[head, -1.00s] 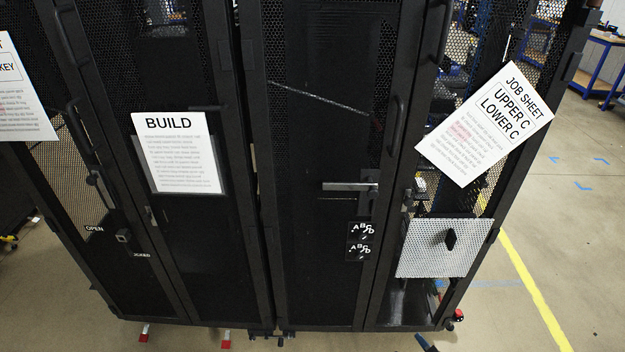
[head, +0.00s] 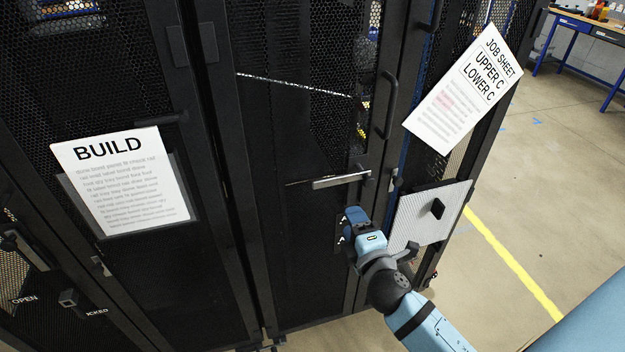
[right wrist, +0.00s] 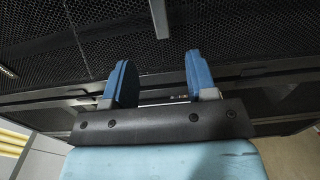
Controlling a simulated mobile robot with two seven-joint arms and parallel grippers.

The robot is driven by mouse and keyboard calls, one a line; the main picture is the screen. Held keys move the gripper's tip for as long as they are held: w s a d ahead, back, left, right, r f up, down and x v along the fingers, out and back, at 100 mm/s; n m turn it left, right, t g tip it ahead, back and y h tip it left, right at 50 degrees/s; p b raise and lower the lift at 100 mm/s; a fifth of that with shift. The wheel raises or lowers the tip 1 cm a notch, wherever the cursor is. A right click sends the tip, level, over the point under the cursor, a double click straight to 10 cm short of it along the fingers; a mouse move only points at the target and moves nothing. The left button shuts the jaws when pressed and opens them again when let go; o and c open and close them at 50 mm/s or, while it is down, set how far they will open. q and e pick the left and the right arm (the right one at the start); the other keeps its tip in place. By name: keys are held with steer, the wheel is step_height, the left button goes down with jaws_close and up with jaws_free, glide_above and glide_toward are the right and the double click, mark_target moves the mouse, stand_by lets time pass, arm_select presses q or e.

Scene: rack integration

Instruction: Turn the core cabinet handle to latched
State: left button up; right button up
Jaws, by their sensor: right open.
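A silver lever handle (head: 340,180) sticks out level to the left from its pivot on the black mesh door of the middle cabinet. My right gripper (head: 352,218) is just below the handle, in front of the door. In the right wrist view, the two blue fingers of the right gripper (right wrist: 158,65) are spread with nothing between them. A grey bar, which looks like the handle (right wrist: 160,18), shows beyond the fingertips, apart from them. The gripper covers most of the lettered dials below the handle. My left gripper is not in view.
A BUILD sheet (head: 122,180) hangs on the left door. A tilted JOB SHEET (head: 463,90) and a pale perforated panel with a black knob (head: 425,218) are at the right. Lower left, another latch (head: 22,248) sits near an OPEN label.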

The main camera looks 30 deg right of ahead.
mark_target(333, 183)
steer(key=p+x, duration=0.3)
steer(key=x, duration=0.9)
steer(key=shift+w+d+r, duration=0.15)
steer(key=shift+w+d, duration=0.1)
steer(key=shift+w, duration=0.5)
jaws_close()
